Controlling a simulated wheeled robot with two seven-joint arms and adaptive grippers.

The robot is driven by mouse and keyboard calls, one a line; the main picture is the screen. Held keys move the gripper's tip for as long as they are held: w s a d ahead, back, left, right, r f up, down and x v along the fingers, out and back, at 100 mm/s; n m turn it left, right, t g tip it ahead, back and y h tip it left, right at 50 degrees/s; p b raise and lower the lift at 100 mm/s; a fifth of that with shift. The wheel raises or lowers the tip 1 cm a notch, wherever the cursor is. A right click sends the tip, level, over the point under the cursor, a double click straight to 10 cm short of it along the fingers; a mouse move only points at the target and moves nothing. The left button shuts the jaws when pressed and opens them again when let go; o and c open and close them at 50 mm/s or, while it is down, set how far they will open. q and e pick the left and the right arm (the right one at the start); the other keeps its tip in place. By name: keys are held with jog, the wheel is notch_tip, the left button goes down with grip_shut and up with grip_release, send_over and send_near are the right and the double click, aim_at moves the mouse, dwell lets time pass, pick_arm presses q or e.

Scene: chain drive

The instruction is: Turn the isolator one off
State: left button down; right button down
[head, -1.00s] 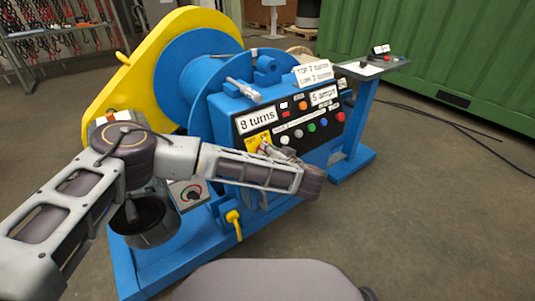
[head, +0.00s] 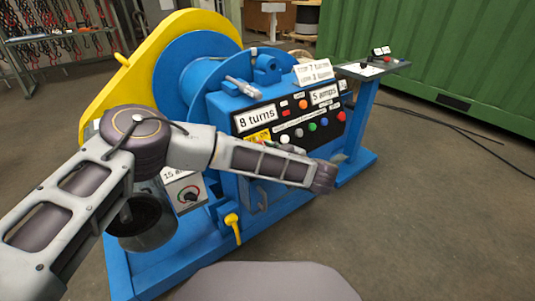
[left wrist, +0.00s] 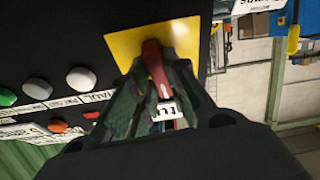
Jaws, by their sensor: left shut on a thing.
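The isolator's red handle (left wrist: 153,62) stands on a yellow plate (left wrist: 122,45) on the black control panel, in the left wrist view. My left gripper (left wrist: 157,82) is shut on this handle, with its fingers on either side. A small white tag shows between the fingers. In the head view, the yellow plate (head: 258,136) shows just above my left forearm, with part of the word "ON" readable. My right gripper is in neither view.
The black panel also carries coloured buttons (head: 311,126) and displays reading "8 turns" (head: 255,117) and "5 amps" (head: 325,95). It sits on a blue winch machine (head: 170,245). A small side stand (head: 365,115) is at the right. The floor at the right is clear apart from cables.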

pick_arm(q)
jog(key=n+g+y+b, duration=0.1)
jog(key=n, duration=0.4)
jog(key=shift+b, duration=0.3)
jog(key=n, duration=0.3)
jog(key=shift+g+b, duration=0.3)
jog(key=shift+g, duration=0.1)
jog(key=shift+n, duration=0.3)
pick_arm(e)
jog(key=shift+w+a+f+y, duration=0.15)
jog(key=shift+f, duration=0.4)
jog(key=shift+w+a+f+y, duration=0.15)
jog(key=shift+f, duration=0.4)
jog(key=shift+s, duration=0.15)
pick_arm(q)
jog(key=c, duration=1.4)
grip_release()
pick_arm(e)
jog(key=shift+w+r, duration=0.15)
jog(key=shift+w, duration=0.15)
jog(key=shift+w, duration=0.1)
